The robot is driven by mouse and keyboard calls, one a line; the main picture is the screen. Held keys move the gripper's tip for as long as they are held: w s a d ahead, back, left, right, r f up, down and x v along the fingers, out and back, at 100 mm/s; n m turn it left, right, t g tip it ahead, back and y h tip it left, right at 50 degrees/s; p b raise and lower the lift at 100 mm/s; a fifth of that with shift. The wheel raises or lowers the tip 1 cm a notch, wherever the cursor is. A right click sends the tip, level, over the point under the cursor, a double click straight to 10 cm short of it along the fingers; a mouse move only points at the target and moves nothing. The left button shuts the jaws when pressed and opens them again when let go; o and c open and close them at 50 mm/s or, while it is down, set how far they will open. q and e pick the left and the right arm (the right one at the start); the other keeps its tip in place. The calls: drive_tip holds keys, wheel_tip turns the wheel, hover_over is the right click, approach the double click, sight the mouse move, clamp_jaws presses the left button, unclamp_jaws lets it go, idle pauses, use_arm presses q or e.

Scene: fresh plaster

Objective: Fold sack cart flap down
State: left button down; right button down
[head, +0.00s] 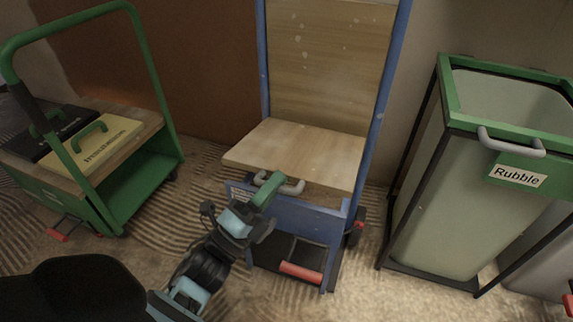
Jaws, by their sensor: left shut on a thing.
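The sack cart (377,110) is a blue frame with a wooden back panel, standing upright in the middle of the head view. Its light wooden flap (298,150) sticks out forward from the panel, roughly level. A grey, curved handle (292,187) sits at the flap's front edge. My left gripper (264,194) reaches up from below left and is shut on this handle, at its left part. The fingers partly hide the grip. My right gripper is not in view.
A green trolley (130,190) carrying a black case and a yellow case (100,138) stands at left. A green-rimmed rubble bin (430,200) stands close at right. Below the flap are a blue crosspiece (310,222) and a red bar (301,272). The ridged floor between trolley and cart is clear.

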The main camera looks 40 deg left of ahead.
use_arm(q)
drive_tip(key=f, duration=0.2)
drive_tip(key=f+b, duration=0.1)
drive_tip(key=f, duration=0.1)
drive_tip(key=f+b, duration=0.1)
drive_tip(key=f, duration=0.1)
drive_tip(key=shift+s+d+f, duration=0.1)
drive_tip(key=shift+s+f, duration=0.25)
drive_tip(key=shift+f, duration=0.05)
drive_tip(key=c, duration=1.7)
unclamp_jaws()
drive_tip(key=shift+c, duration=0.2)
drive_tip(key=shift+s, duration=0.1)
drive_tip(key=p+v, duration=0.1)
drive_tip(key=v, duration=0.6)
drive_tip(key=shift+s+h+p, duration=0.3)
